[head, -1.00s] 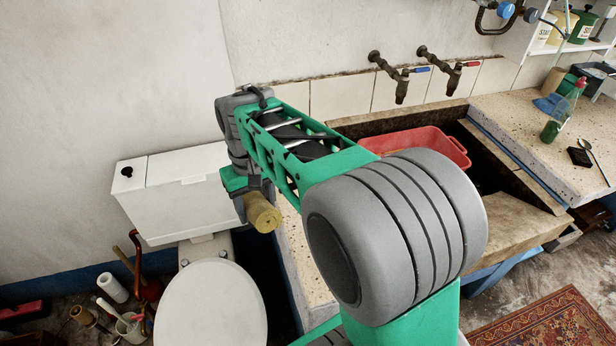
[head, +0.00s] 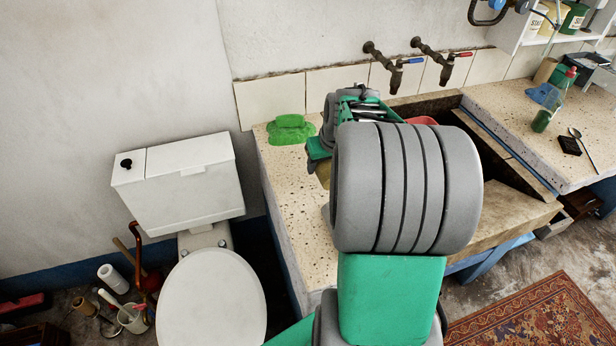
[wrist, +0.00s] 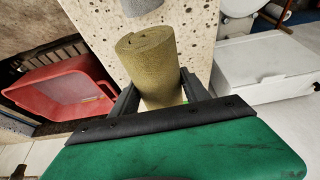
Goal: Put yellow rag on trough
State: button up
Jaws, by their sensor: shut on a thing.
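The yellow rag (wrist: 146,62) is a rolled, dull yellow cloth. In the wrist view my gripper (wrist: 160,90) is shut on it, one finger on each side, and the roll sticks out beyond the fingers. In the head view only a small part of the rag (head: 323,174) shows beside my arm, over the speckled counter. The stone trough (head: 500,207) is to the right, with dark walls, and my arm covers much of it. A red basin (wrist: 62,85) sits in the trough in the wrist view; only a sliver shows in the head view.
A green cloth or sponge (head: 290,129) lies on the speckled counter (head: 283,187) at the back left. A white toilet (head: 212,300) stands left. Two taps (head: 392,72) hang over the trough. A bottle (head: 548,110) and a soap dish (head: 569,145) are on the right counter.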

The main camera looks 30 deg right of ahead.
send_over(307, 185)
jog(key=s, duration=0.1)
notch_tip(307, 185, down, 6)
jog(key=shift+f, duration=0.25)
jog(key=shift+s+a+f, duration=0.1)
jog(key=shift+s+f, duration=0.05)
jog(key=shift+f, duration=1.1)
jog(key=shift+f, duration=0.1)
jog(key=shift+f, duration=0.15)
jog(key=o, duration=1.4)
jog(key=shift+a, duration=0.1)
jog(key=shift+o, duration=0.8)
